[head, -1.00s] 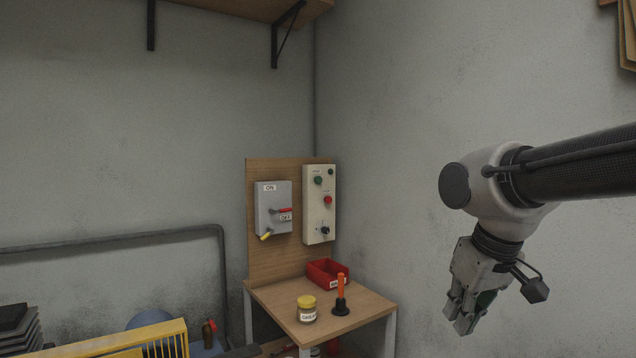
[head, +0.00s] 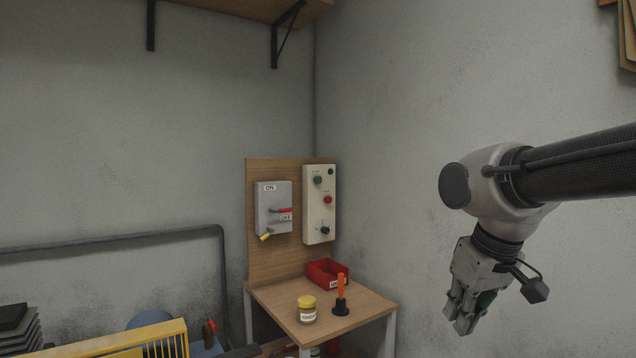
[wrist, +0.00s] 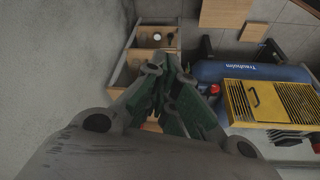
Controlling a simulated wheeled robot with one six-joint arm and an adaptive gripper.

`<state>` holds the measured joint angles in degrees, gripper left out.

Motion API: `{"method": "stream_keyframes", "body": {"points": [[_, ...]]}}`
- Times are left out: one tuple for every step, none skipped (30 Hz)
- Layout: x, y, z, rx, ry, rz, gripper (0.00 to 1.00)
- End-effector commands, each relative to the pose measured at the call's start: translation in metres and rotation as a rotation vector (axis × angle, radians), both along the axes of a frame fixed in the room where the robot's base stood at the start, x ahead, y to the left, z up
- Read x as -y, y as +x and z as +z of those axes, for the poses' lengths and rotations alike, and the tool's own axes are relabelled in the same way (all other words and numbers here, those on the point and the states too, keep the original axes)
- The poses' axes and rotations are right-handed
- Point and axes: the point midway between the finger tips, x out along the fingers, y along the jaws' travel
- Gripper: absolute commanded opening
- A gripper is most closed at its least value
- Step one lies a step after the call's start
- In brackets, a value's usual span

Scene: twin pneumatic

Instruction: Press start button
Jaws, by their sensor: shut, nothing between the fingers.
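A beige control box (head: 319,204) is mounted on an upright wooden board (head: 281,262) at the back of a small table. It carries a green button (head: 318,180) near its top, a red button (head: 327,199) in the middle and a black knob (head: 325,230) below. The labels beside the buttons are too small to read. My gripper (head: 461,325) hangs at the right of the head view, pointing down, well away from the box. It is shut and empty. Its fingers also show in the wrist view (wrist: 175,95).
A grey ON/OFF switch box (head: 272,222) with a red lever sits left of the control box. The table (head: 362,306) holds a red bin (head: 325,268), a yellow-lidded jar (head: 306,313) and an orange-handled tool (head: 341,290). A yellow guard (head: 120,345) stands lower left.

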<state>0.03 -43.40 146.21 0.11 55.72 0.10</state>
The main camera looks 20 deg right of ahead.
Motion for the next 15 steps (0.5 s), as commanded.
{"method": "stream_keyframes", "body": {"points": [[0.0,0.0,0.0,0.0,0.0,0.0,0.0],[0.0,0.0,-0.001,-0.003,0.0,-0.001,0.0],[0.0,0.001,-0.002,-0.01,0.0,-0.001,0.0],[0.0,0.001,-0.004,-0.019,0.0,-0.001,0.0],[0.0,0.002,-0.006,-0.031,0.0,-0.001,0.0],[0.0,0.003,-0.011,-0.053,0.0,-0.002,0.0],[0.001,0.004,-0.015,-0.074,0.0,-0.003,0.0],[0.001,0.006,-0.019,-0.096,0.0,-0.003,0.0],[0.001,0.011,-0.023,-0.124,0.0,-0.004,0.0],[0.001,0.017,-0.025,-0.145,-0.001,-0.004,0.0],[0.003,0.023,-0.026,-0.164,-0.008,-0.003,0.0],[0.007,0.034,-0.026,-0.19,-0.026,0.002,0.0],[0.011,0.043,-0.025,-0.205,-0.047,0.009,0.0],[0.017,0.054,-0.024,-0.218,-0.07,0.017,0.0],[0.024,0.07,-0.022,-0.232,-0.107,0.03,0.0]]}}
